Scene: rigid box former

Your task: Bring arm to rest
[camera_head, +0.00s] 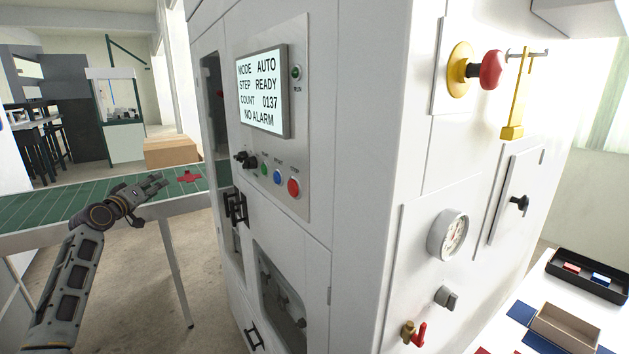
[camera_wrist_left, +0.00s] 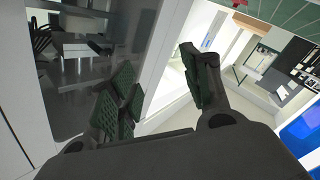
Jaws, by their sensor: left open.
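My left arm comes in from the left in the head view, and its gripper (camera_head: 154,186) is above the near edge of the green conveyor (camera_head: 60,203), left of the white machine (camera_head: 355,150). In the left wrist view the gripper (camera_wrist_left: 160,95) has its dark padded fingers apart, with nothing between them. A red piece (camera_head: 190,176) lies on the conveyor just beyond the fingertips. It also shows at the top of the left wrist view (camera_wrist_left: 239,3). My right gripper is not in view.
The machine's screen (camera_head: 263,91) reads AUTO, READY, NO ALARM. A cardboard box (camera_head: 172,151) stands behind the conveyor. At the right, a white table holds a black tray (camera_head: 588,276) and an open brown box (camera_head: 565,327). The floor between conveyor and machine is clear.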

